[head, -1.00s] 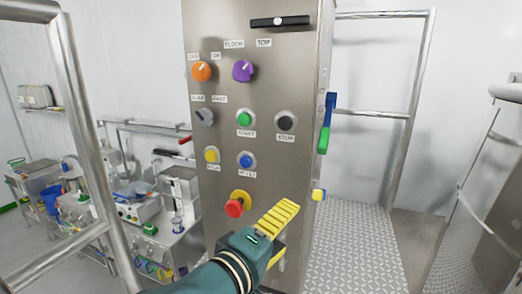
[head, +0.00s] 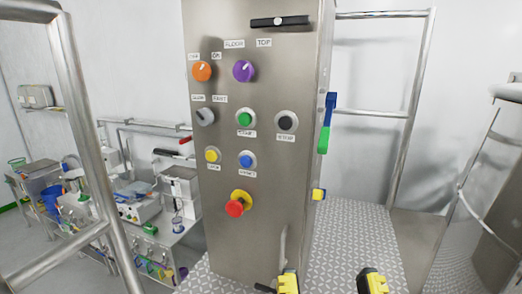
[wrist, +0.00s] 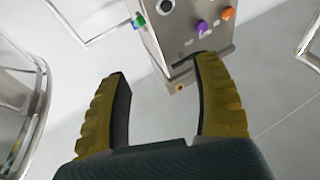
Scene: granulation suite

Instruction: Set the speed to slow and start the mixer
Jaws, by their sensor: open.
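The steel control panel (head: 222,235) stands upright in the head view. Its grey speed knob (head: 205,117) sits under the SLOW and FAST labels, its dark pointer slanting up-left toward SLOW. The green start button (head: 245,119) is to its right, with the black stop button (head: 286,122) further right. My gripper (head: 331,283) is open and empty at the bottom edge, low and right of these controls, touching nothing visible. In the wrist view, my gripper's (wrist: 163,75) yellow fingers are spread wide, with part of the panel (wrist: 190,45) beyond them.
Orange (head: 202,71) and purple (head: 243,71) knobs are above; yellow (head: 212,155) and blue (head: 246,160) buttons and a red emergency stop (head: 235,209) are below. A blue-green handle (head: 327,122) juts from the panel's right side. Rails (head: 385,113) stand at right; a cluttered bench (head: 160,230) is left.

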